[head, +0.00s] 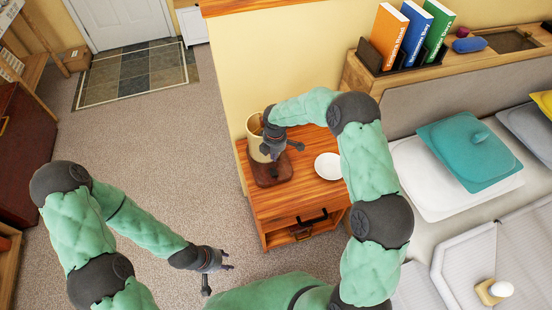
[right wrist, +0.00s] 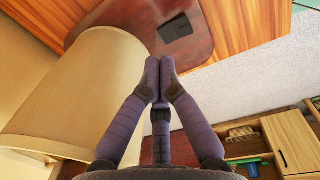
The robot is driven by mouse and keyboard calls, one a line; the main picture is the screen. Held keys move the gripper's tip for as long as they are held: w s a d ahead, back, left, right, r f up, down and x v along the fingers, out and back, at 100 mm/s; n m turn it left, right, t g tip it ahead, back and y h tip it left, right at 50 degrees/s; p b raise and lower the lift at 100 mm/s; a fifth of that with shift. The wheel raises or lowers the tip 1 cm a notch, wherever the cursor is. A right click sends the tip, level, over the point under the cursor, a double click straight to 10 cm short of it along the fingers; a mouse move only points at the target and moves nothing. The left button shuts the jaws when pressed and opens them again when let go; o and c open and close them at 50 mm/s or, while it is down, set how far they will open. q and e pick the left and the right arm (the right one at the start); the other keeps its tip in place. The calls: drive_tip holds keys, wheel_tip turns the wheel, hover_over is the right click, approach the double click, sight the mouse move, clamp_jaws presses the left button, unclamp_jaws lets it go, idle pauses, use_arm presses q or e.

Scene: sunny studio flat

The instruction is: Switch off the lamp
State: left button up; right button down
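The lamp has a beige cylindrical shade (head: 254,139) and a dark reddish-brown wooden base (head: 264,175). It stands upright on the wooden nightstand (head: 311,200). The shade (right wrist: 80,95) fills the left of the right wrist view, with the base (right wrist: 110,12) behind it. A small black switch (right wrist: 176,28) is on the base, just beyond my fingertips. My right gripper (head: 285,150) is beside the shade and above the base. In the right wrist view its fingertips (right wrist: 160,68) are together and empty. My left gripper (head: 220,277) is open and empty over the carpet. I cannot tell whether the lamp is lit.
A white plate (head: 328,166) lies right of the lamp. The bed with a teal pillow (head: 468,150) is at the right, below a shelf holding several books (head: 388,38). A wall adjoins the nightstand at the back. Carpet (head: 160,140) lies open to the left.

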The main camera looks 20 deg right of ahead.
wheel_tip(320, 180, up, 8)
drive_tip(key=p, duration=0.2)
drive_tip(key=shift+w+a+f, duration=0.2)
drive_tip(key=shift+w+f, duration=0.05)
drive_tip(key=shift+w, duration=0.1)
